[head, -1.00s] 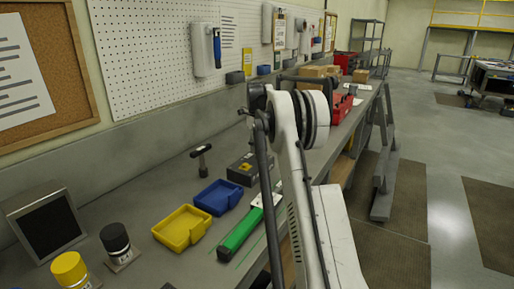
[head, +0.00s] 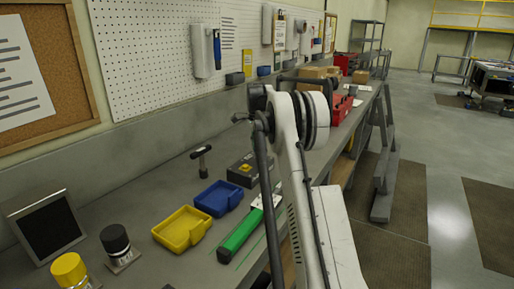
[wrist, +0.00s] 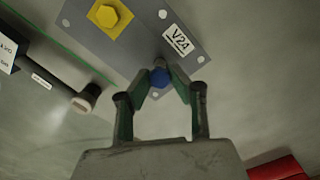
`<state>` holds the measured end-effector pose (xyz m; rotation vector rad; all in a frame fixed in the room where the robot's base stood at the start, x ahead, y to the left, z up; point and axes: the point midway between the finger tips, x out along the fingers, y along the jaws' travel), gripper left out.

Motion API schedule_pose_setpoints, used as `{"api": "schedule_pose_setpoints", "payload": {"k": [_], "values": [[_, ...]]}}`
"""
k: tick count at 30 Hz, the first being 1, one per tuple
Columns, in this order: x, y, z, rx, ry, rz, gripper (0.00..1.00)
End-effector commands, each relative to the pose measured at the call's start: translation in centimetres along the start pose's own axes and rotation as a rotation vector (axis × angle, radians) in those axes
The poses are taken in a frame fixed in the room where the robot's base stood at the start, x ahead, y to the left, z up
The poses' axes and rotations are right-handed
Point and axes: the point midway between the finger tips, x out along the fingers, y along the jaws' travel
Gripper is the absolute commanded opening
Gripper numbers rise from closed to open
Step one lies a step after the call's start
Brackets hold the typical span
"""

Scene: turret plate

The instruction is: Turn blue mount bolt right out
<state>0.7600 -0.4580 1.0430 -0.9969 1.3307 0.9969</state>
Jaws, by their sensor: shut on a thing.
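The blue mount bolt (wrist: 160,77) is at the edge of the grey turret plate in the wrist view. My gripper (wrist: 158,82) is shut on the bolt, with one green-and-dark finger at each side of its head. The bolt's shank is hidden. The plate (wrist: 142,43) also carries a yellow hex bolt (wrist: 107,16) and a white "V24" label (wrist: 177,39). In the head view, the yellow bolt (head: 246,168) shows on the dark plate beside my arm. My gripper and the blue bolt are hidden there.
A red bin (wrist: 280,168) shows at the lower right of the wrist view.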

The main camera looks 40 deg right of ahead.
Motion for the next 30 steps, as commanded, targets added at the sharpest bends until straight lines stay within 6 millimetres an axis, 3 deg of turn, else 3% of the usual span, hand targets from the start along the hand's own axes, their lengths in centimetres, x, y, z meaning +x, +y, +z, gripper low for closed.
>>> {"api": "schedule_pose_setpoints", "payload": {"k": [14,30], "values": [[-0.2,0.0,0.0,-0.899,0.0,0.0,0.0],[-2.1,0.0,0.0,-0.911,0.0,0.0,0.0]]}}
